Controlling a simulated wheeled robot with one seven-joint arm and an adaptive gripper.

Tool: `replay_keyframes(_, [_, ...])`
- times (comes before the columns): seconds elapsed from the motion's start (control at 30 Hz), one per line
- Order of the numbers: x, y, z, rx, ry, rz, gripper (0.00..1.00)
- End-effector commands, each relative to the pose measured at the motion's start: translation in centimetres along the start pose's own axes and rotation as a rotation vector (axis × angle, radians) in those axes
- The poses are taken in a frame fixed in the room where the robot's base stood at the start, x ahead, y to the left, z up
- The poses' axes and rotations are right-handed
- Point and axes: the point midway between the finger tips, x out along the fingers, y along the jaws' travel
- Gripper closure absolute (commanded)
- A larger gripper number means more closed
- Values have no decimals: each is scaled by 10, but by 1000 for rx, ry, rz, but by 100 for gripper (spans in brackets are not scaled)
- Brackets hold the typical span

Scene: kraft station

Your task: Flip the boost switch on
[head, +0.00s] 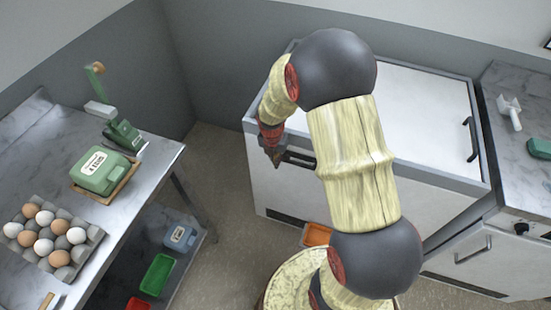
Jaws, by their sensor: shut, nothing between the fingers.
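My gripper (276,160) is shut and empty, pointing down at the upper front of a white chest freezer (400,180). A dark panel (300,159) on the freezer front shows just right of my fingertips. I cannot make out the boost switch itself; it is too small to tell, or hidden behind my gripper or arm. I cannot tell whether my fingertips touch the panel or stand apart from it. My arm covers the middle of the freezer.
Colored bins (157,274) sit below. A counter (515,150) stands at right. The floor (222,165) between table and freezer is clear.

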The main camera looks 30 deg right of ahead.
Motion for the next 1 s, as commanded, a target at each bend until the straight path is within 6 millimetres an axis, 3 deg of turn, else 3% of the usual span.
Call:
replay_keyframes(0.67, [-17,1,5,2,-3,3,100])
replay_keyframes(1.0, [-16,1,4,2,-2,3,100])
